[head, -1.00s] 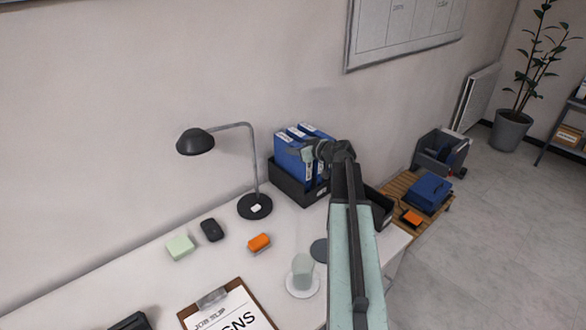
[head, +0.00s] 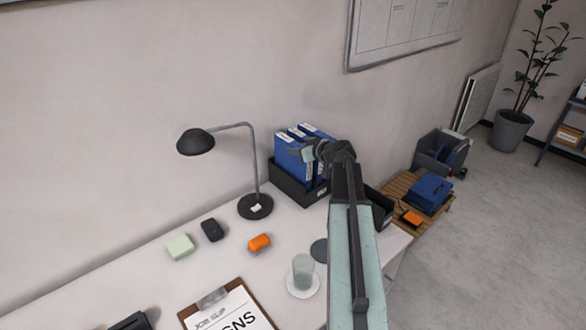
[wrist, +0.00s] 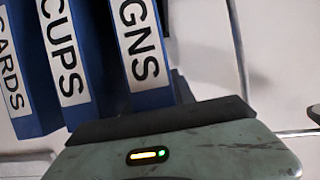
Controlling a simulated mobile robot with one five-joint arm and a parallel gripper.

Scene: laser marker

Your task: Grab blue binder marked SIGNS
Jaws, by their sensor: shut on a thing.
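My gripper (head: 308,153) is at the upper spine side of these binders, shut on the SIGNS binder. The wrist view shows a green-grey gripper part (wrist: 180,152) below it; the contact itself is mostly hidden.
A black lamp (head: 196,142) stands left of the holder on the white desk (head: 140,275). A glass (head: 303,268), an orange object (head: 259,243) and a clipboard (head: 225,310) lie nearer. A black tray (head: 380,205) is partly hidden behind my arm.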

